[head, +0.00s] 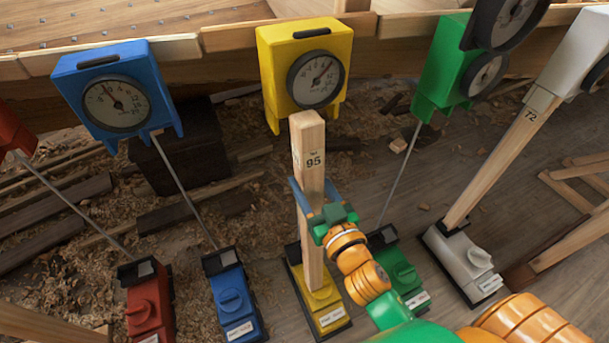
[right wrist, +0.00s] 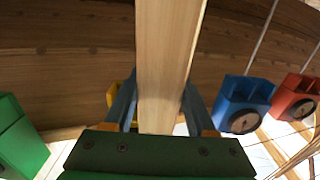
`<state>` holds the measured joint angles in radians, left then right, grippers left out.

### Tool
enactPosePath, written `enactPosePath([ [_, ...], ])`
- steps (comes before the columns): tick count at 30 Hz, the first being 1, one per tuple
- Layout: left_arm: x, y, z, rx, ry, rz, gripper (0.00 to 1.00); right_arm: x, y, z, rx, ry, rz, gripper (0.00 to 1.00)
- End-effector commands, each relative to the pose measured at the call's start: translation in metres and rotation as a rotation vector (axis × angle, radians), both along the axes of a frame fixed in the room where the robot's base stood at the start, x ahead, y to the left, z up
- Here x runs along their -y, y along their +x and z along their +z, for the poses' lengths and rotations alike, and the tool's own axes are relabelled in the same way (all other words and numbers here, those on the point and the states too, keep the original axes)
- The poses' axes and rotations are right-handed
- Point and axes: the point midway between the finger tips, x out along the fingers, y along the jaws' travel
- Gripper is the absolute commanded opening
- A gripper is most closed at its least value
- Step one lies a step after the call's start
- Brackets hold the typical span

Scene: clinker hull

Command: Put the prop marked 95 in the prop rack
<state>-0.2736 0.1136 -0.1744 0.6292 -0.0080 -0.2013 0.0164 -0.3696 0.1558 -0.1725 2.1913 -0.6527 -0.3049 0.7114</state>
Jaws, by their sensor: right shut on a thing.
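The prop marked 95 (head: 313,175) is a square wooden post, nearly upright in the head view. Its top is just below the yellow gauge head (head: 297,57), and its foot overlaps the yellow base (head: 327,312); I cannot tell whether either end touches. My right gripper (head: 311,200) is shut on the prop around its middle. In the right wrist view, the prop (right wrist: 165,65) runs up between the two fingers (right wrist: 157,112). My left gripper is not in view. I cannot make out a prop rack for certain; a wooden frame (head: 572,211) shows at the right edge.
A blue gauge head (head: 115,95) and a green one (head: 452,75) flank the prop, with thin rods down to the blue base (head: 233,300) and green base (head: 402,275). Prop 72 (head: 510,150) leans above a white base (head: 462,262). The plank hull (head: 215,60) runs behind.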

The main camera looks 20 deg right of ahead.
Motion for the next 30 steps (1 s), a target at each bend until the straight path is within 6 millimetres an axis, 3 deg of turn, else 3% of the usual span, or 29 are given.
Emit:
enactPosePath([
  [21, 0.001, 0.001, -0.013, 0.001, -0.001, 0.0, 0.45, 0.003, -0.093, 0.002, 0.0, 0.004, -0.001, 0.0],
  [30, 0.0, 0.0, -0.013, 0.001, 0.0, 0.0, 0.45, 0.003, -0.107, 0.003, 0.005, 0.001, 0.001, 0.0],
])
